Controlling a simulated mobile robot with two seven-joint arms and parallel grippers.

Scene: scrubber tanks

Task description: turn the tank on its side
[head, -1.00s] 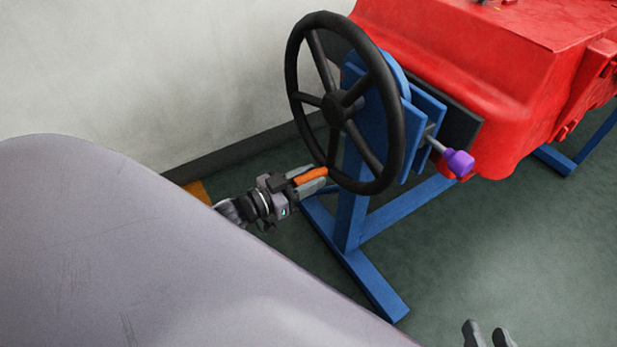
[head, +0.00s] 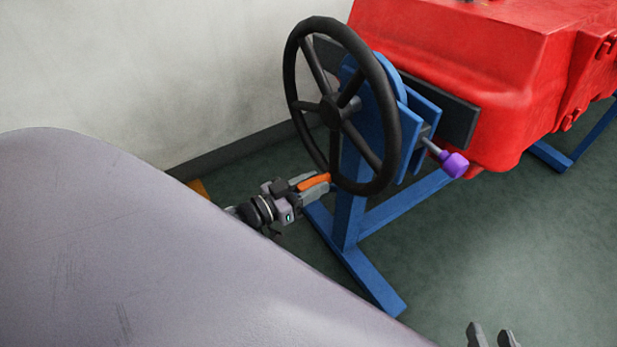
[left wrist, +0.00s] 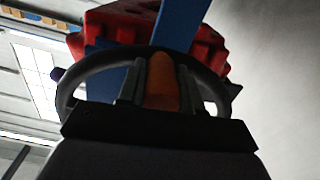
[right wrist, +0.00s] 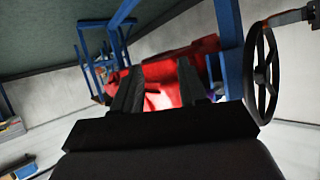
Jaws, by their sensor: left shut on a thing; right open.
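The red tank (head: 500,75) hangs in a blue stand (head: 350,220) at the upper right of the head view. A black handwheel (head: 392,135) is on the near end of the stand. My left gripper (head: 318,183) is shut on the wheel's orange handle (head: 312,181), low on the rim. The orange handle (left wrist: 162,80) sits between the fingers in the left wrist view. My right gripper (head: 492,337) is open and empty at the bottom edge, apart from the stand. The right wrist view shows the tank (right wrist: 180,62) and wheel (right wrist: 274,75) beyond its fingers.
A purple-knobbed pin (head: 454,164) sticks out of the stand beside the wheel. A pale wall (head: 150,80) is behind at the left. Green floor (head: 530,250) is clear on the right. The stand's blue foot extends toward me.

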